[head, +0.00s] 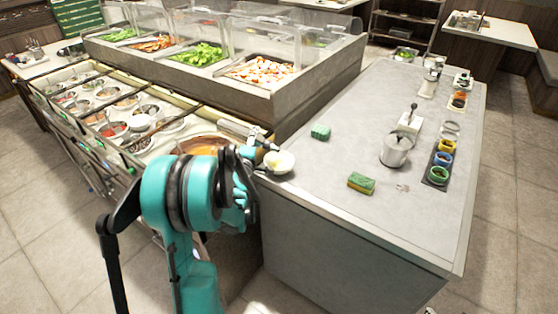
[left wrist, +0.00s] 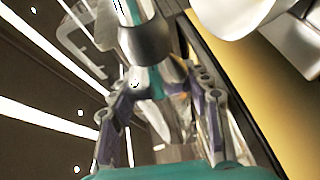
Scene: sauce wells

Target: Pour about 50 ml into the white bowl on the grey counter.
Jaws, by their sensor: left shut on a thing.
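The white bowl (head: 279,162) stands on the near left edge of the grey counter (head: 325,205); something pale yellowish shows inside it. My left gripper (head: 256,155) is just left of the bowl, mostly hidden by my teal arm in the head view. In the left wrist view my left gripper (left wrist: 158,100) is shut on a metallic and teal thing (left wrist: 147,45), whose full shape I cannot tell. A round well of orange-brown sauce (head: 204,145) lies left of the gripper, partly behind my arm. My right gripper is not in view.
A green sponge (head: 320,132) and a yellow-green sponge (head: 361,183) lie on the counter. A metal pot (head: 396,150) and a dark tray (head: 437,175) of coloured rings stand farther right. A glass-guarded salad bar (head: 300,90) rises behind. The counter's near middle is clear.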

